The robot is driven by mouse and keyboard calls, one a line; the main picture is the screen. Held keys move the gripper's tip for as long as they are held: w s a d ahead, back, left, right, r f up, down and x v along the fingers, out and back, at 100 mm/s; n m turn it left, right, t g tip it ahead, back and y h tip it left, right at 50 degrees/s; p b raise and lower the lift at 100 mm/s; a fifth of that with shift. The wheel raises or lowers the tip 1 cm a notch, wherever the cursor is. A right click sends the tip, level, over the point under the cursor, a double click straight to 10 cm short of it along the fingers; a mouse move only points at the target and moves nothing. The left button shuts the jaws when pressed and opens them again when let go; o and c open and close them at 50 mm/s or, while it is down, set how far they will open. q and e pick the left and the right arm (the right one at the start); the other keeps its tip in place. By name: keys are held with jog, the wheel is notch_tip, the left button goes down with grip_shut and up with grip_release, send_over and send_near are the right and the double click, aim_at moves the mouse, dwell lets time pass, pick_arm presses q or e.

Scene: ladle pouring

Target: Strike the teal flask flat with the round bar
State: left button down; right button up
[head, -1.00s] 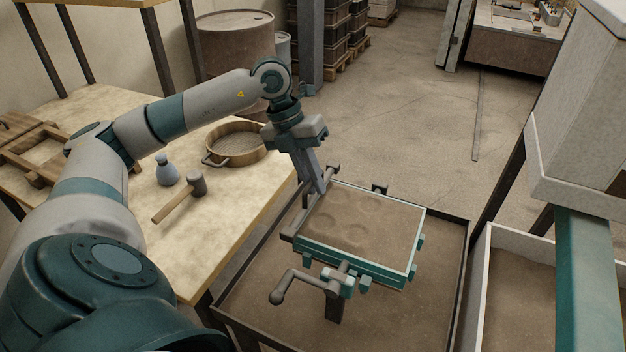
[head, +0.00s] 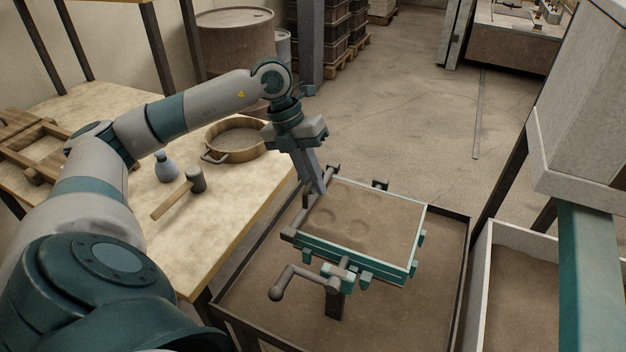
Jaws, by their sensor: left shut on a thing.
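The teal flask (head: 355,263) is a rectangular frame filled with brown sand, held on a stand with a crank handle. The sand surface (head: 375,215) lies about level with the rim and shows a few shallow round dents towards the left. My left gripper (head: 318,186) points down at the flask's left edge and is shut on the dark round bar (head: 297,218). The bar runs along the left edge from near to far. I cannot tell whether it touches the rim or the sand, as the fingers hide its middle. My right gripper is out of view.
The flask stands over a dark-edged sand tray (head: 468,275). The wooden table at left holds a mallet (head: 196,180), a blue-grey bottle (head: 166,168), a round sieve (head: 232,141) and wooden frames (head: 30,140). A pale sand bin (head: 483,270) stands at right.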

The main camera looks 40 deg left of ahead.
pick_arm(q)
jog(key=shift+w+d+r+p, duration=0.1)
jog(key=shift+w+d+p, duration=0.15)
jog(key=shift+d, duration=0.4)
jog(key=shift+w+d+p, duration=0.1)
jog(key=shift+d+p, duration=0.1)
jog(key=shift+d, duration=0.6)
jog(key=shift+w, duration=0.1)
jog(key=shift+w+d+p, duration=0.2)
jog(key=shift+d, duration=0.55)
jog(key=shift+w+d+p, duration=0.15)
jog(key=shift+d, duration=0.55)
jog(key=shift+d, duration=0.1)
jog(key=shift+w+d+p, duration=0.2)
jog(key=shift+w+d, duration=0.05)
jog(key=shift+d, duration=0.45)
jog(key=shift+w+d+p, duration=0.15)
jog(key=shift+w+d, duration=0.1)
jog(key=shift+d, duration=0.45)
jog(key=shift+d, duration=0.1)
jog(key=shift+w+d, duration=0.15)
jog(key=shift+d, duration=0.45)
jog(key=shift+w+d, duration=0.25)
jog(key=shift+d, duration=0.55)
